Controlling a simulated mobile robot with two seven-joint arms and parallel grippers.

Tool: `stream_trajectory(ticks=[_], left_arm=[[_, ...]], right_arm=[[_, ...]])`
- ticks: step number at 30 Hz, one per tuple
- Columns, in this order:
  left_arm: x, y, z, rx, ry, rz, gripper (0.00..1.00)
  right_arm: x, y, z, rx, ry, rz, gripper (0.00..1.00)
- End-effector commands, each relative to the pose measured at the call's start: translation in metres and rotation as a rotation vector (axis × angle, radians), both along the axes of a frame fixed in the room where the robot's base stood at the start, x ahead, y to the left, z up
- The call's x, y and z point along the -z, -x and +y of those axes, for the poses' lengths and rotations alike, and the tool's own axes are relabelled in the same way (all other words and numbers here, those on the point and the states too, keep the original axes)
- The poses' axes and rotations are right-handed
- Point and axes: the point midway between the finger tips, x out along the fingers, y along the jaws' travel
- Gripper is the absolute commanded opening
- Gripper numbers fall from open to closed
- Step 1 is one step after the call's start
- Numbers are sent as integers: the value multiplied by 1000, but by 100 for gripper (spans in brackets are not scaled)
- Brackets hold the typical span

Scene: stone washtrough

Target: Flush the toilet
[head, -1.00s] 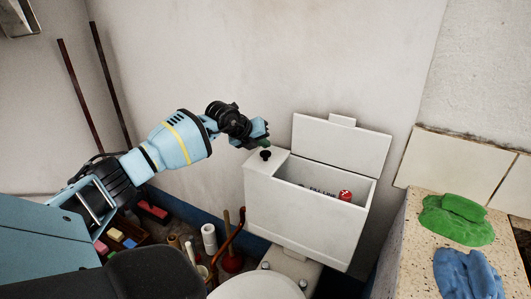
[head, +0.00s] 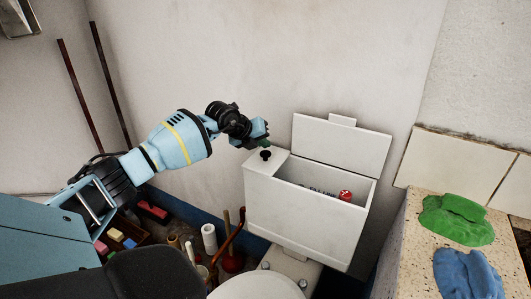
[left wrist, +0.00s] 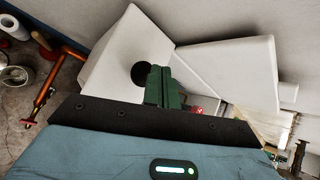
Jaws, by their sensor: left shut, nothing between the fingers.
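The toilet's white cistern (head: 300,221) stands against the wall with its lid (head: 341,147) raised at the back. A black flush knob (head: 265,155) sits on the fixed left part of its top. My left gripper (head: 264,143) is shut and empty, its green fingertips just above and behind the knob. In the left wrist view the shut green fingers (left wrist: 158,87) overlap the right edge of the black knob (left wrist: 141,74); I cannot tell whether they touch. The toilet bowl (head: 258,288) shows at the bottom edge. My right gripper is not in view.
A red round item (head: 345,195) shows inside the open cistern. A plunger (head: 231,262), a paper roll (head: 209,238) and a bent orange-red pipe (head: 228,243) stand left of the cistern. A green cloth (head: 457,219) and blue cloth (head: 467,273) lie on the speckled ledge at right.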

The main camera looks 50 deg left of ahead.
Motion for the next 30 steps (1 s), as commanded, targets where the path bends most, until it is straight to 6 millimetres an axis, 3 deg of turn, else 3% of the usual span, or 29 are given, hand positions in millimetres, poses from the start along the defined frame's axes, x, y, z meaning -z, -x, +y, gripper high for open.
stream_trajectory(ticks=[30], left_arm=[[10, 0, 0, 0, 0, 0, 0]], right_arm=[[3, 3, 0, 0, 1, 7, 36]])
